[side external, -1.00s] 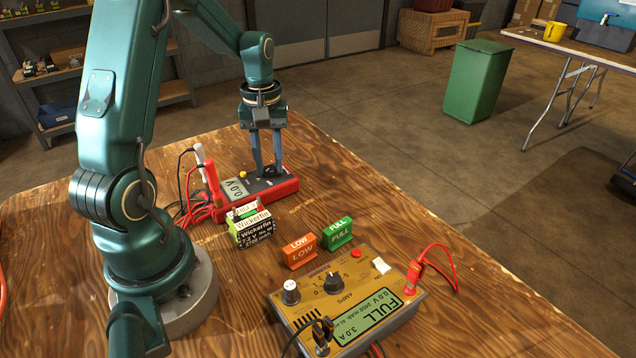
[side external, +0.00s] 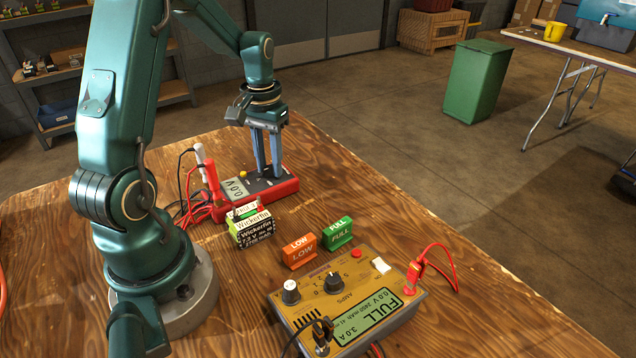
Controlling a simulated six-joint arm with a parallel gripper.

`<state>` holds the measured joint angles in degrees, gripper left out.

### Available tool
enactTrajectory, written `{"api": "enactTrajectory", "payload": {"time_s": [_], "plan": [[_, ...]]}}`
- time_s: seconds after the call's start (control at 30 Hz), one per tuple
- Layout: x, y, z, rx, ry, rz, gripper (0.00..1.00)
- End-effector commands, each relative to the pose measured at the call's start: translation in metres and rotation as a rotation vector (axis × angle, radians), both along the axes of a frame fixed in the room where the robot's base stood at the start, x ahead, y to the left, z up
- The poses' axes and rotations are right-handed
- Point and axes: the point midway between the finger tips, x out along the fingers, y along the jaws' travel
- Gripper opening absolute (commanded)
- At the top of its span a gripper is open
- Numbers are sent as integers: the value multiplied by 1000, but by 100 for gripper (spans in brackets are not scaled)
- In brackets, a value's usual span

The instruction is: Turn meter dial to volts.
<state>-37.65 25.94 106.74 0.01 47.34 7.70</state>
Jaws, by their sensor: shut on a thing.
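The red meter (side external: 285,188) lies on the wooden table, with a grey display (side external: 236,188) reading about 0.0 V and a yellow button (side external: 243,174). My gripper (side external: 269,176) points straight down over the meter's dark face, its two blue fingers at the dial. It is shut on the dial, which the fingers mostly hide. I cannot read which setting the dial points to.
A battery pack (side external: 251,229), an orange LOW sign (side external: 299,251) and a green FULL sign (side external: 338,234) stand in front. A yellow charger (side external: 346,290) sits nearer. The table right of the meter is clear.

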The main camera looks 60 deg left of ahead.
Motion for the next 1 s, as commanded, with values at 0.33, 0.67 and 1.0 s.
{"api": "enactTrajectory", "payload": {"time_s": [0.33,0.67,1.0], "plan": [[1,0,0,1,-3,1,40],[0,0,0,0,-1,1,63],[2,1,35,5,-6,1,63]]}}
